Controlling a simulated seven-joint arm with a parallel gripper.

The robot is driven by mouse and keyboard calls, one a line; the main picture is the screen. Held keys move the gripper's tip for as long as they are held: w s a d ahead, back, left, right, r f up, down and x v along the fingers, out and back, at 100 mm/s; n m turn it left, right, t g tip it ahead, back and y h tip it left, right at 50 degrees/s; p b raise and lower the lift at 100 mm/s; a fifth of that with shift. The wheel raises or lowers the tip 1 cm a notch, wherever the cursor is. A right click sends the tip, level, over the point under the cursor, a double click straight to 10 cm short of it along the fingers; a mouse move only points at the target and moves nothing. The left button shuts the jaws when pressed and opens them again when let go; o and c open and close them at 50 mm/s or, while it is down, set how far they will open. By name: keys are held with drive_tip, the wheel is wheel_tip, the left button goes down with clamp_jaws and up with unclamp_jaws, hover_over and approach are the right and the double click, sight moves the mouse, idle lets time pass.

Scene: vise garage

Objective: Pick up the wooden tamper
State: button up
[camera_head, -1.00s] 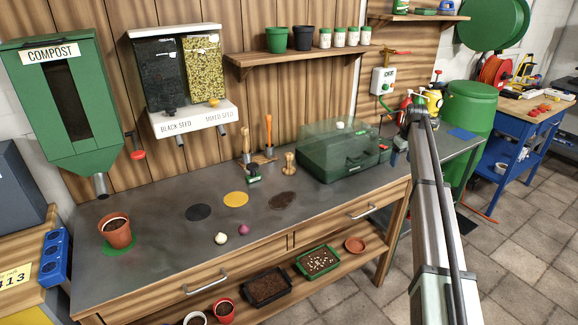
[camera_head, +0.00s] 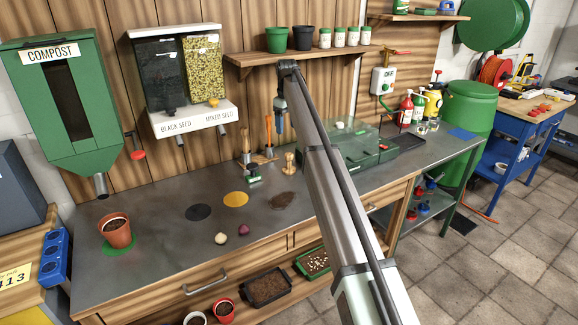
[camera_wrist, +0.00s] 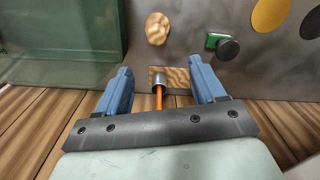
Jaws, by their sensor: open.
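The wooden tamper (camera_head: 290,162) stands upright on the grey bench, a pale turned piece with a rounded knob, left of the clear-lidded green box. In the wrist view the tamper (camera_wrist: 157,28) shows from above as a round wooden knob, beyond the fingertips and apart from them. My gripper (camera_head: 281,130) hangs above the back of the bench, near the orange-handled tool and the tamper. Its blue fingers (camera_wrist: 160,66) are open and hold nothing. The orange handle (camera_wrist: 158,98) shows between them in the wrist view; its depth below them is hard to judge.
A wooden holder (camera_wrist: 172,76) sits by the wall with the orange tool. The green box (camera_head: 368,155) stands to the right, partly behind my arm. A shelf (camera_head: 250,58) with pots overhangs the bench. Two bulbs (camera_head: 221,238) and coloured discs (camera_head: 236,199) lie in front.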

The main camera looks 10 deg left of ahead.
sight(289, 154)
wheel_tip(289, 154, down, 9)
drive_tip(key=shift+a+r, duration=0.1)
drive_tip(key=shift+r, duration=0.05)
drive_tip(key=shift+w+d+f, duration=0.1)
drive_tip(key=shift+d+f, duration=0.15)
drive_tip(key=shift+f, duration=1.05)
drive_tip(key=shift+w+d+f, duration=0.1)
drive_tip(key=shift+d+f, duration=0.1)
drive_tip(key=shift+f, duration=1.05)
drive_tip(key=c, duration=1.2)
